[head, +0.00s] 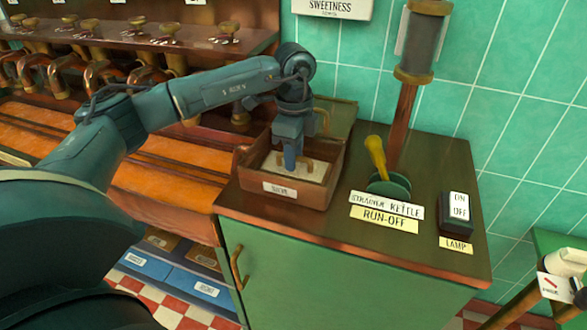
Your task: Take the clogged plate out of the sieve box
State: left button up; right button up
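The sieve box (328,188) is an open copper-brown box with a small label on its front, standing on the left part of the cabinet top. A pale, flat plate (314,171) lies inside it, partly covered by my gripper. My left gripper (290,166) reaches down into the box from above, its fingertips at or just over the plate. The fingers look close together, but I cannot tell whether they grip anything. My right gripper is not in view.
Right of the box stand a yellow-handled run-off lever (376,158), a copper pipe with a sight glass (423,42) and a lamp switch (456,213). The green cabinet (330,285) has a bare front strip of top. Orange troughs (165,180) lie left.

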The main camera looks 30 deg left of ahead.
pick_arm(q)
jog(key=shift+f, duration=0.65)
jog(key=shift+c, duration=0.5)
jog(key=shift+d, duration=0.1)
grip_shut()
jog(key=shift+r, duration=0.15)
